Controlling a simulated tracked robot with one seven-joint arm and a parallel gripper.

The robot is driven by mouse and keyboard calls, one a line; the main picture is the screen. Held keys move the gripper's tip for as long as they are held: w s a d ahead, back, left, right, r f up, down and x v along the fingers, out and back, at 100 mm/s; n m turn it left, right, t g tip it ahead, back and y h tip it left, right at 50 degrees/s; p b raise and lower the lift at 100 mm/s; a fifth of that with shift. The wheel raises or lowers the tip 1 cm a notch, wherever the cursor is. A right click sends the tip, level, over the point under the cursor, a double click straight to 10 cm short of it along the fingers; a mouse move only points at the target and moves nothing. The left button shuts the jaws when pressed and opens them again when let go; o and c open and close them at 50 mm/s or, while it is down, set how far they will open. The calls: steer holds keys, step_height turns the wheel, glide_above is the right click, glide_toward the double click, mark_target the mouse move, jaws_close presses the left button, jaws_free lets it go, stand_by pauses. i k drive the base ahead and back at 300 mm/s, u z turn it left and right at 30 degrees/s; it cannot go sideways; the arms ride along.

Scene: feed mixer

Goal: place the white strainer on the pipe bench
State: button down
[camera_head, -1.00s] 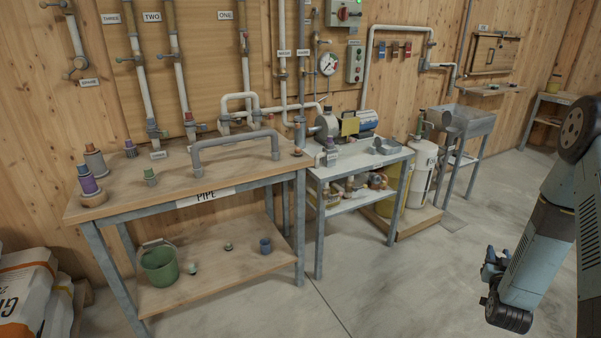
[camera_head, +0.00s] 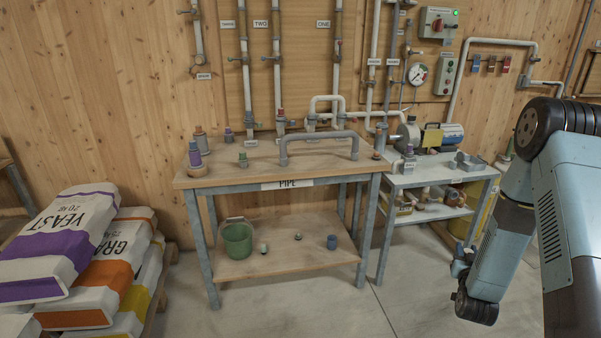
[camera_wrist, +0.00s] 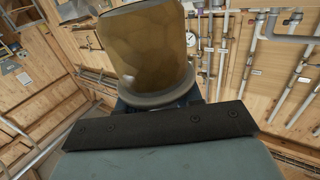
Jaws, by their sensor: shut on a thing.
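The pipe bench (camera_head: 232,177), labelled PIPE, stands at the centre of the head view, with a wooden top and a lower shelf. In the wrist view my gripper (camera_wrist: 158,100) is shut on a cylindrical piece with a yellow-brown mesh-like body and pale grey rims, which I take to be the strainer (camera_wrist: 152,48). The fingertips are mostly hidden behind it. In the head view my arm hangs at the right, away from the bench, and the held piece cannot be made out there.
A green bucket (camera_head: 237,240) sits on the lower shelf. Feed sacks (camera_head: 75,245) lie at left; a pump table (camera_head: 440,172) stands right.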

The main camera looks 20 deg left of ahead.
mark_target(322, 167)
steer(key=u, duration=0.1)
steer(key=i, duration=0.4)
steer(key=u, duration=0.9)
